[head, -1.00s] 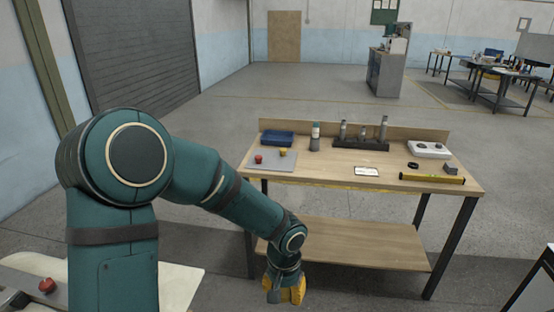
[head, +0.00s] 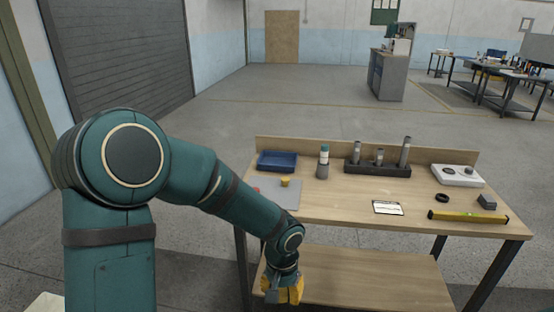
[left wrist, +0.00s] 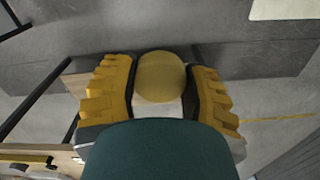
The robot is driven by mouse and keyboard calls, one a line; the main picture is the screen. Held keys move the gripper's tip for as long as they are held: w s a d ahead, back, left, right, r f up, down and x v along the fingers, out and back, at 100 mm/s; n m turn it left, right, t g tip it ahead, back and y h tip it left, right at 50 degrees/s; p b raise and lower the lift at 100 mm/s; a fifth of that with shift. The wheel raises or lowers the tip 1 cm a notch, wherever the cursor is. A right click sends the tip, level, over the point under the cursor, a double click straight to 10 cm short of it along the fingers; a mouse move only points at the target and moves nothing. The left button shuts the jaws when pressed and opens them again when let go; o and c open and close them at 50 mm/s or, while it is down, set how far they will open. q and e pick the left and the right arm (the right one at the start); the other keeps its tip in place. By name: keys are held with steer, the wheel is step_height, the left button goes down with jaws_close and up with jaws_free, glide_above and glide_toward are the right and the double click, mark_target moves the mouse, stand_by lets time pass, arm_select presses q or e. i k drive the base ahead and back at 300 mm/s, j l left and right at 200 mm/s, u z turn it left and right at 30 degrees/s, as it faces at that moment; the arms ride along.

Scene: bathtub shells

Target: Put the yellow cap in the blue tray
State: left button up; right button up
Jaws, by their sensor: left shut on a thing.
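My left gripper (head: 284,292) hangs low in front of the workbench, its yellow fingers below the tabletop level. In the left wrist view, its two fingers (left wrist: 160,95) are shut on a round yellow cap (left wrist: 160,75); my wrist hides part of the view below it. The blue tray (head: 278,160) sits at the back left of the bench top and looks empty. Another small yellow piece (head: 285,182) stands on the grey mat in front of the tray. My right gripper is not in view.
The bench top (head: 340,205) has a lower shelf. A red piece (head: 257,189) is partly hidden by my arm. A bottle (head: 324,160) stands right of the tray, beside a dark holder (head: 377,169) with grey cylinders. A yellow level (head: 468,216) lies at the right front.

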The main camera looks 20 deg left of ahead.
mark_target(278, 161)
steer(key=i+j, duration=0.65)
steer(key=i, duration=0.2)
